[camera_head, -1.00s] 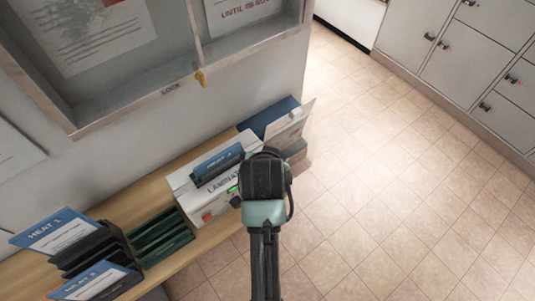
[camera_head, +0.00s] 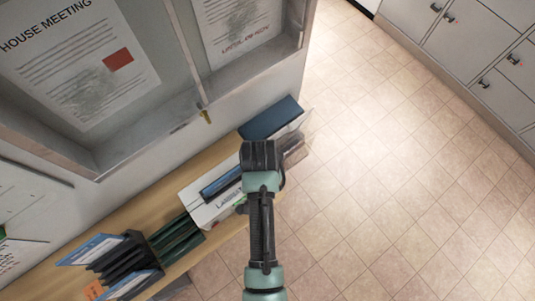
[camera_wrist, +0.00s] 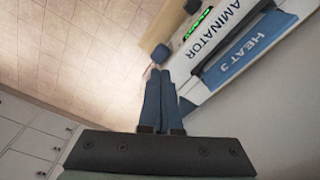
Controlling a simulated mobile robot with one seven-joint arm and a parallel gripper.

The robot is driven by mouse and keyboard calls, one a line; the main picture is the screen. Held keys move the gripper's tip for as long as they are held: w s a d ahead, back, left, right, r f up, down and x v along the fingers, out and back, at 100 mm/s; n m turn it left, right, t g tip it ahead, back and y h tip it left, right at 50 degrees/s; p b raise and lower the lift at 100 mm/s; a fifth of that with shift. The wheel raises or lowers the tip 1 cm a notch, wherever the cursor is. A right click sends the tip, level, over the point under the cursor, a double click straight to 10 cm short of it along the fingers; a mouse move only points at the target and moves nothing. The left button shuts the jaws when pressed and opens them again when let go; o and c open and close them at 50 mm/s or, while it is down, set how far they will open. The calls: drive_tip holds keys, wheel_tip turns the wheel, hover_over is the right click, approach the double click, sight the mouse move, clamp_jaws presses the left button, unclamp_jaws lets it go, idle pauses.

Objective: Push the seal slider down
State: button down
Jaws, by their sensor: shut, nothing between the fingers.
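The white laminator (camera_head: 208,212) sits on the wooden shelf, with a blue HEAT 3 piece (camera_wrist: 252,48) in its top. It also shows in the wrist view (camera_wrist: 222,22), with a lit green display (camera_wrist: 198,22). A dark blue knob (camera_wrist: 161,53) sticks out at the laminator's front side; it may be the seal slider, but I see no label on it. My gripper (camera_wrist: 159,72) is shut and empty, its fingertips close to the knob; I cannot tell whether they touch. In the head view my arm hides the laminator's right end and the fingers.
Black and green racks (camera_head: 130,262) with blue-headed cards stand left on the shelf (camera_head: 105,227). A blue folder (camera_head: 270,118) lies beyond the laminator. A glass notice case (camera_head: 150,130) with a key hangs above. The tiled floor (camera_head: 400,190) at right is clear.

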drive_tip(key=shift+s+f, duration=0.1)
drive_tip(key=shift+f, duration=0.8)
drive_tip(key=f+b, duration=0.5)
drive_tip(key=shift+w+d+f, duration=0.1)
drive_tip(key=shift+w+d, duration=0.05)
drive_tip(key=shift+w, duration=0.05)
